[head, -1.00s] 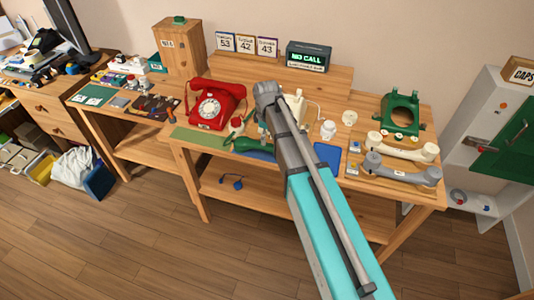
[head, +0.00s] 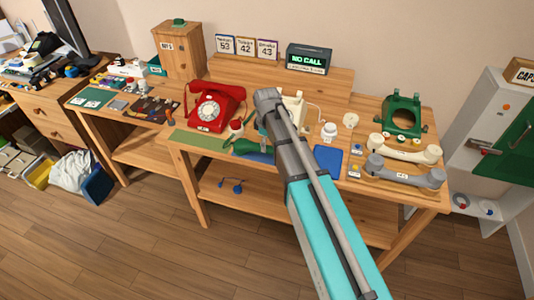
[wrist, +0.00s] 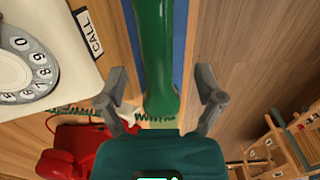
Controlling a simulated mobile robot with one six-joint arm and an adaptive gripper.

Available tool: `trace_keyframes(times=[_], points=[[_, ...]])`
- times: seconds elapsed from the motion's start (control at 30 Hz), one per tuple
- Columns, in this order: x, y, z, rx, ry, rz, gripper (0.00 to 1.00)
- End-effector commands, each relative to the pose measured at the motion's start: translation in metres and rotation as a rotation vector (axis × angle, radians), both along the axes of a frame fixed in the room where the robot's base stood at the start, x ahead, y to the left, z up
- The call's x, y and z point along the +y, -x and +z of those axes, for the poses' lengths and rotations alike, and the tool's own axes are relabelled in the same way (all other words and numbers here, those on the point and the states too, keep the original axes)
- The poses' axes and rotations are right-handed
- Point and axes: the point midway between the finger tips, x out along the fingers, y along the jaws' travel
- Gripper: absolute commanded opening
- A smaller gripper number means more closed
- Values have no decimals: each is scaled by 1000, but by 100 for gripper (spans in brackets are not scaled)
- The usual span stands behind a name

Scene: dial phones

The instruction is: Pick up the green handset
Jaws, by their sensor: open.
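The green handset (head: 243,146) lies on the table in front of the red phone, partly hidden by my arm in the head view. In the wrist view the green handset (wrist: 156,45) runs lengthwise down the middle, over a blue mat (wrist: 179,40). My gripper (wrist: 163,98) is open, with one finger on each side of the handset and a gap visible on both sides. Whether the fingertips are level with the handset is hard to tell. The head view hides most of the gripper behind the arm.
A cream dial phone (wrist: 65,45) is close to the left finger. The red phone (head: 215,105) stands behind and left of the handset. Cream (head: 405,149) and grey (head: 405,173) handsets lie at the right, near a green phone body (head: 404,116). A blue mat (head: 328,160) is clear.

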Motion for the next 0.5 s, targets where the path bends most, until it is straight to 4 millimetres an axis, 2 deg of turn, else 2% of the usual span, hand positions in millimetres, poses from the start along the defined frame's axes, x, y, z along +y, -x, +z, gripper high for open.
trace_keyframes(times=[0.1, 0.5], points=[[0, -2, -13, 0, 0, 0, 86], [-1, -3, -40, 0, 0, 0, 86]])
